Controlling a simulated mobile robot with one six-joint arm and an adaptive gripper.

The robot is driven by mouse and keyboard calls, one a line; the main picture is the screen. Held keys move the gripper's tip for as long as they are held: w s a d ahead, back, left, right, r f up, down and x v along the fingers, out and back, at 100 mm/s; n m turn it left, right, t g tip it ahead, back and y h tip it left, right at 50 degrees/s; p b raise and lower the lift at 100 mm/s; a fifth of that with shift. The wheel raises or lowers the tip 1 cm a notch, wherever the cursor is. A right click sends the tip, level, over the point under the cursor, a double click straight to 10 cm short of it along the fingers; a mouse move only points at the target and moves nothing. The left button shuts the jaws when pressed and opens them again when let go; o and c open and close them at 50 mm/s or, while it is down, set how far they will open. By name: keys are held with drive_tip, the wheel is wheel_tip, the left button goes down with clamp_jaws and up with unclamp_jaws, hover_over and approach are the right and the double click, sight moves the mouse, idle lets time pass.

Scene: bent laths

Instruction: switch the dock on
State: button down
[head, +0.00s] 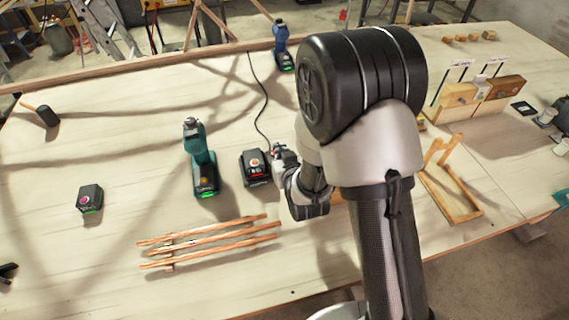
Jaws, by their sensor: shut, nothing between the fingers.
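The dock (255,168) is a black box on the workbench with a cord running from its back toward the rear. My gripper (273,151) is shut and empty, low at the dock's right rear side. The fingertips are small in the picture, and I cannot tell whether they touch the dock. My arm comes in from the right and hides the bench behind and right of the gripper.
A teal drill (203,165) stands left of the dock. A battery pack (90,198) lies farther left. Several bent laths (210,240) lie in front. A blue drill (283,48) stands at the back. A wooden frame (465,208) lies right of my arm. The left front bench is mostly clear.

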drive_tip(key=shift+x, duration=1)
drive_tip(key=f, duration=0.1)
drive_tip(key=s+f+b, duration=0.1)
drive_tip(key=shift+d+f, duration=0.15)
drive_tip(key=shift+f, duration=0.25)
drive_tip(key=shift+s+f, duration=0.1)
drive_tip(key=shift+f, duration=0.4)
drive_tip(key=shift+s+f+b, duration=0.1)
drive_tip(key=shift+f+b, duration=0.45)
drive_tip(key=shift+b, duration=0.4)
drive_tip(key=shift+s+d+r, duration=0.1)
drive_tip(key=shift+s+r, duration=0.1)
drive_tip(key=shift+w, duration=0.2)
